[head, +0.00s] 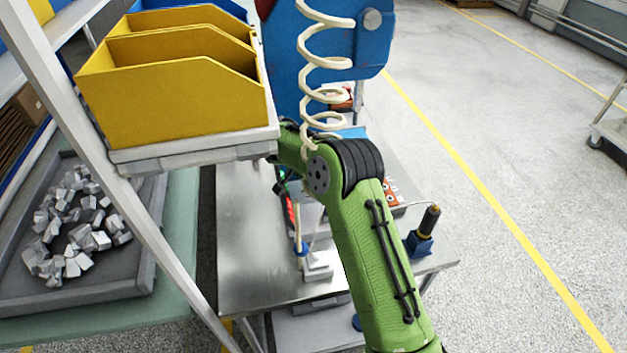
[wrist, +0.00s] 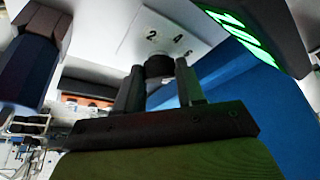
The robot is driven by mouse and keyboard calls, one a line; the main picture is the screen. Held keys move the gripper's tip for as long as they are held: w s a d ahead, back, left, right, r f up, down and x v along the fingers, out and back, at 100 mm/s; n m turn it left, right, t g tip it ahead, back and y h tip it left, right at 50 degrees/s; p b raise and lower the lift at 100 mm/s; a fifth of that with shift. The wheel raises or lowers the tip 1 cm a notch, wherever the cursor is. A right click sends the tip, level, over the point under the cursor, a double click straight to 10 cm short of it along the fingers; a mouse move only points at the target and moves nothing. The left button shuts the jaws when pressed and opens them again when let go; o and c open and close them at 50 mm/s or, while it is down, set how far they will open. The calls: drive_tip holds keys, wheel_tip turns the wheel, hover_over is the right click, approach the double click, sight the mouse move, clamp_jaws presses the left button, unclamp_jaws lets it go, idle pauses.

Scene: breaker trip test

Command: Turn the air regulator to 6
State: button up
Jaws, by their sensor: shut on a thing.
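The air regulator shows in the wrist view as a dark round knob (wrist: 159,66) on a white dial plate (wrist: 190,30). The numbers 2 and 4 are readable on the plate, and a further mark at the right is too small to read. My gripper (wrist: 160,70) has one finger on each side of the knob and is shut on it. I cannot tell which number the knob points to. In the head view my green arm reaches over the metal bench, and my gripper and the regulator are hidden.
Yellow bins (head: 180,95) on a shelf stand close to the left of my arm. A coiled cream hose (head: 322,70) hangs before a blue panel (head: 285,80). A metal bench (head: 245,255) lies below. A lit green display (wrist: 240,35) is near the gripper.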

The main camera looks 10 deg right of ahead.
drive_tip(key=o, duration=1)
drive_tip(key=shift+o, duration=0.2)
drive_tip(key=shift+d+f+n+t+y+b, duration=0.15)
drive_tip(key=shift+n+t+y+b, duration=0.15)
drive_tip(key=shift+n+b, duration=0.55)
drive_tip(key=n+y, duration=0.1)
drive_tip(key=n, duration=0.3)
drive_tip(key=shift+s+d+t, duration=0.1)
drive_tip(key=shift+s+t, duration=0.05)
drive_tip(key=shift+t, duration=0.15)
drive_tip(key=p+v, duration=0.3)
drive_tip(key=v, duration=1.4)
drive_tip(key=s+d+r+n+t+p, duration=0.1)
drive_tip(key=s+d+r+n+p, duration=0.1)
drive_tip(key=s+r, duration=0.9)
drive_tip(key=s, duration=0.3)
drive_tip(key=shift+s+p, duration=0.25)
drive_tip(key=shift+p, duration=0.15)
